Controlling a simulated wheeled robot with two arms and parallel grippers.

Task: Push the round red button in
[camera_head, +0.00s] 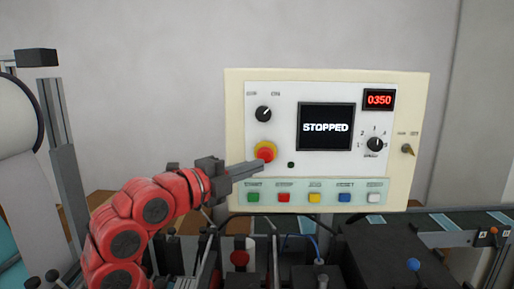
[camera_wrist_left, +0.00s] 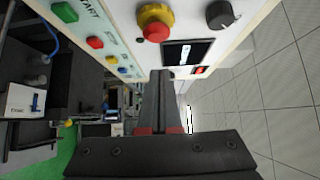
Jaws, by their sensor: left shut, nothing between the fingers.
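The round red button (camera_head: 265,150) sits on a yellow ring on the white control panel (camera_head: 335,165), left of the screen. It also shows at the top of the left wrist view (camera_wrist_left: 156,32), standing out from its ring. My left gripper (camera_head: 260,165) is shut and empty, its tips just below the red button in the head view. In the left wrist view its fingers (camera_wrist_left: 161,75) are together and point toward the panel, with a gap in the picture between tips and button. I cannot tell the exact distance. My right gripper is not in view.
The screen (camera_head: 326,127) reads STOPPED and a red display (camera_head: 379,100) reads 0350. A black knob (camera_head: 264,114) is above the button. A row of colored square buttons, including a red one (camera_head: 283,197), runs below. A conveyor (camera_head: 450,222) lies at right.

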